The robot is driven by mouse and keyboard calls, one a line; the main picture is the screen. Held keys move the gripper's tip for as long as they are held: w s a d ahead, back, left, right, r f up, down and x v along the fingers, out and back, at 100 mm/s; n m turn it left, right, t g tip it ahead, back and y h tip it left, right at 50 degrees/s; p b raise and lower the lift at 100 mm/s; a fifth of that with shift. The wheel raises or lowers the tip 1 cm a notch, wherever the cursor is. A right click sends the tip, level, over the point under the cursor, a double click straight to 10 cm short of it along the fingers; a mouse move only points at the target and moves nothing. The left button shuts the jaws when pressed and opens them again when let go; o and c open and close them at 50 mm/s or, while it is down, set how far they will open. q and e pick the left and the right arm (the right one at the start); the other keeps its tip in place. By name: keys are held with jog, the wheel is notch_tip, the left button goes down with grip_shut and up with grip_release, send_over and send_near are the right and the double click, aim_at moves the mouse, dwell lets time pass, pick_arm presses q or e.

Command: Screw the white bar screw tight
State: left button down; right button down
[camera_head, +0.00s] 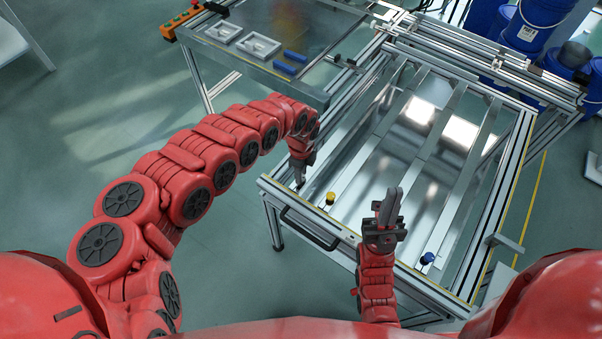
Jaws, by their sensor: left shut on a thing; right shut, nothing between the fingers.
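My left gripper (299,182) points down at the left front corner of the panel fixture (283,190). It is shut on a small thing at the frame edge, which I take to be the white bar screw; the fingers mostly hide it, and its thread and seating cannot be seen. My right gripper (390,203) is shut and empty, fingers pointing up in the picture, above the front part of the fixture.
A yellow knob (330,198) and a blue knob (427,258) stand along the fixture's front edge, the yellow one close to my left gripper. A side table (262,76) with white trays (258,45) and blue blocks (285,68) stands at upper left. Blue buckets (535,24) stand at upper right.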

pick_arm(q)
jog(key=shift+m, duration=0.8)
jog(key=c, duration=0.6)
grip_release()
notch_tip(320, 180, up, 17)
jog(key=p, duration=0.4)
jog(key=shift+r, duration=0.2)
